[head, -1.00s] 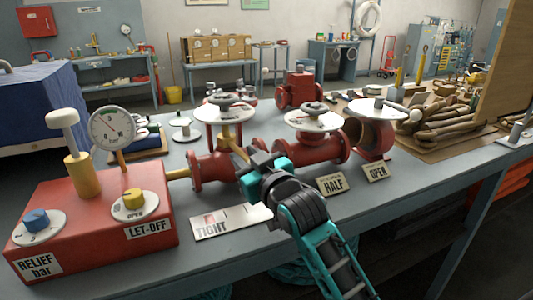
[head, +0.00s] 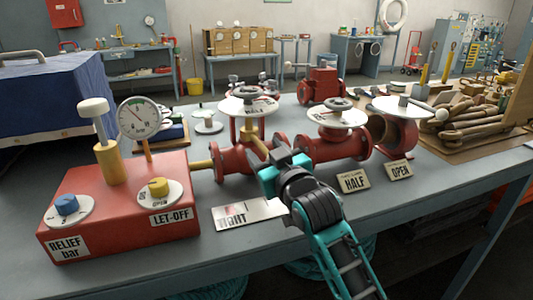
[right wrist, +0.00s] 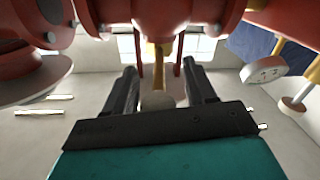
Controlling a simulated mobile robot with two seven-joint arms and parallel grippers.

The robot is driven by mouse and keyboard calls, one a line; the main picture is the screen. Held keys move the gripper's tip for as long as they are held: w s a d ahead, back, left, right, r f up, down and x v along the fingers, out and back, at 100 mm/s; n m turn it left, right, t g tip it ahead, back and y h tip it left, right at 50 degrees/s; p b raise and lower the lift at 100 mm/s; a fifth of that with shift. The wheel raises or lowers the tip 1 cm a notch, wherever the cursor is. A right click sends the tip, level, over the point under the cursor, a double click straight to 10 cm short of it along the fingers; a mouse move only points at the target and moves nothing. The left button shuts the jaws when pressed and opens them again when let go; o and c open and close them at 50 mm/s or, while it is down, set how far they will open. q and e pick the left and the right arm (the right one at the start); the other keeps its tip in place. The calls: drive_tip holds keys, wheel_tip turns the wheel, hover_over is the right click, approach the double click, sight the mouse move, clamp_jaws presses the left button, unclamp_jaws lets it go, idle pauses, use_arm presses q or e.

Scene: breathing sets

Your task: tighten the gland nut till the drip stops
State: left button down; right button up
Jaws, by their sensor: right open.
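The red valve (head: 226,163) nearest the red box has a round white plate and handwheel (head: 247,104) on top. A brass-yellow bar (head: 257,141) slants from under the wheel toward my right gripper (head: 268,160). I cannot tell the gland nut apart from this brass part. In the right wrist view, the brass bar (right wrist: 160,52) ends between the two dark fingers (right wrist: 157,88), with a pale rounded end (right wrist: 157,101) near the palm. The fingers stand apart on either side, and I see no grip. No drip can be made out. My left gripper is out of view.
The red box (head: 120,205) with a gauge (head: 138,118), knobs and a pale-topped plunger stands at left. A TIGHT card (head: 250,213) lies before the valve. HALF (head: 354,182) and OPEN (head: 399,170) cards stand before two more valves. The bench front is mostly clear.

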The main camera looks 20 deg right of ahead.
drive_tip(key=s, duration=1.3)
drive_tip(key=shift+d, duration=0.2)
idle(0.6)
